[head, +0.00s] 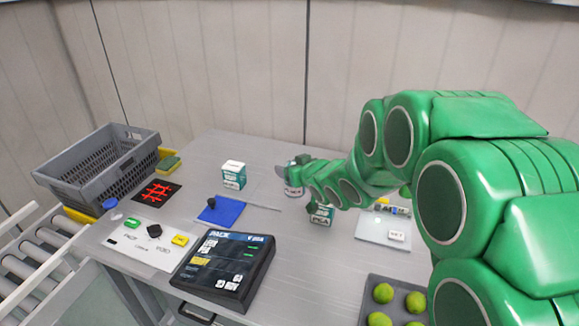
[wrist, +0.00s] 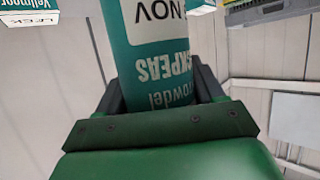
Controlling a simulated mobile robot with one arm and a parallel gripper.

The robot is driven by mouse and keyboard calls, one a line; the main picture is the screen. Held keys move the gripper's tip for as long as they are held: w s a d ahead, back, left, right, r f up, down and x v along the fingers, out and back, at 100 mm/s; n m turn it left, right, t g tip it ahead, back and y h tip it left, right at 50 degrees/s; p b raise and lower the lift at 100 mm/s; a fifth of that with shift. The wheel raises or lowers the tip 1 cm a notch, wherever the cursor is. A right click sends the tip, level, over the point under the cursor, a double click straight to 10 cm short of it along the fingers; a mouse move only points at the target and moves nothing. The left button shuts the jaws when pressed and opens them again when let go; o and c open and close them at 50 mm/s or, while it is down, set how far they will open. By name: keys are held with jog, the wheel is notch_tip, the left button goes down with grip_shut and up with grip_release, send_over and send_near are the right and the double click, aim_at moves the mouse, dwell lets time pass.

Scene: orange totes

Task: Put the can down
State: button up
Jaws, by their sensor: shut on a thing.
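The can (wrist: 155,70) is green with a white label and fills the middle of the wrist view, its print upside down there and reading as chickpeas. My gripper (wrist: 160,100) is shut on it, one finger on each side. In the head view the can (head: 293,187) shows small and partly hidden at the end of my green arm, over the back middle of the grey table (head: 300,255). I cannot tell whether its base touches the table.
A white-and-green box (head: 234,175) stands left of the can, and another box (head: 321,214) close at its right front. A blue mat (head: 221,211), black panel (head: 224,270), white tray (head: 383,232) and tray of limes (head: 372,283) lie around. A grey crate (head: 95,170) is far left.

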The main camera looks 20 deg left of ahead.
jog(key=shift+s+d+r, duration=0.3)
jog(key=shift+s+d, duration=0.1)
jog(key=shift+s, duration=0.25)
jog(key=shift+s+d+r, duration=0.3)
jog(key=shift+s+d, duration=0.05)
jog(key=shift+s, duration=0.25)
jog(key=w+d+r, duration=0.2)
jog(key=w+d, duration=0.5)
jog(key=d, duration=0.3)
jog(key=w+d+r, duration=0.1)
jog(key=w+d, duration=0.6)
jog(key=d, duration=0.3)
jog(key=d+f, duration=0.3)
jog(key=d, duration=2.1)
jog(key=shift+m+h, duration=0.3)
jog(key=shift+w+d+f, duration=0.15)
jog(key=shift+w+f, duration=2)
jog(key=shift+w, duration=0.2)
jog(key=shift+w+d+f, duration=0.15)
jog(key=shift+w+f, duration=1.95)
jog(key=shift+w, duration=0.2)
jog(key=shift+w+d+f, duration=0.15)
jog(key=shift+w+f, duration=2)
jog(key=shift+w, duration=0.2)
